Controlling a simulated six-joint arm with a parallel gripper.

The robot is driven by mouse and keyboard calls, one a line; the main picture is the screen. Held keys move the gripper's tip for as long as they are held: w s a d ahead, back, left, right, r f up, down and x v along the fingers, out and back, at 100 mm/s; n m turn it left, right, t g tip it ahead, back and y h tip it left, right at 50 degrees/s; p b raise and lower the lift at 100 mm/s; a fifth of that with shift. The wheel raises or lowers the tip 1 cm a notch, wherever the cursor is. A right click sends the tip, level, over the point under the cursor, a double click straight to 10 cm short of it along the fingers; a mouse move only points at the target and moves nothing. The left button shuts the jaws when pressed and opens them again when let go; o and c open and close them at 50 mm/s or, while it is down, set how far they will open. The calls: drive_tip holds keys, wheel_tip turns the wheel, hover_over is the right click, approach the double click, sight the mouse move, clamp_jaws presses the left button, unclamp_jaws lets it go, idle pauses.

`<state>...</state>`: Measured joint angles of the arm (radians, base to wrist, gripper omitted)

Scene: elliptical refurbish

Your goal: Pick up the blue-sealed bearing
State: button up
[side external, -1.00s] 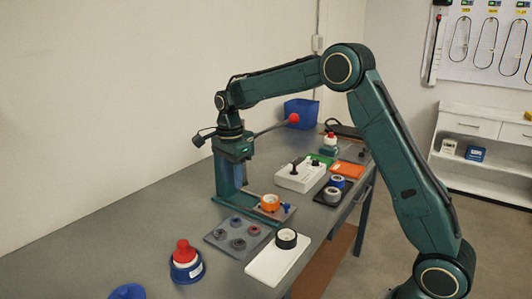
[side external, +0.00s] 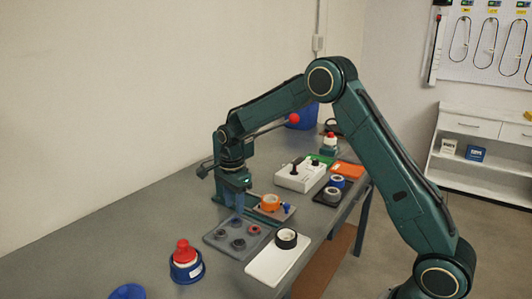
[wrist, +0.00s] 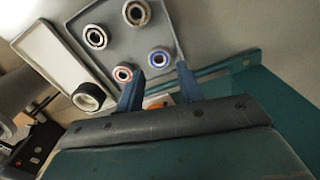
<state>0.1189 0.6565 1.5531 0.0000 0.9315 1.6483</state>
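The blue-sealed bearing (wrist: 158,57) shows a bluish ring and lies on the grey tray (wrist: 118,42) in the wrist view. My gripper (wrist: 160,71) is open and empty, with its two blue fingers apart. In the wrist view the fingertips appear to either side of this bearing, just short of it. In the side view my gripper (side external: 238,206) is low over the back of the tray (side external: 213,228). The exact gap between fingertips and bearing cannot be told.
A red-sealed bearing (wrist: 122,74) lies close beside the left finger. Two darker bearings (wrist: 96,37) (wrist: 136,12) are farther off on the tray. A white tray (side external: 270,268) with a black-and-white ring adjoins it. An orange ring (side external: 270,202) stands on a fixture behind.

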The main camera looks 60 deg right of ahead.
sight(236, 220)
drive_tip(key=shift+s+d+f, duration=0.1)
drive_tip(key=shift+f, duration=2.45)
drive_tip(key=c, duration=0.6)
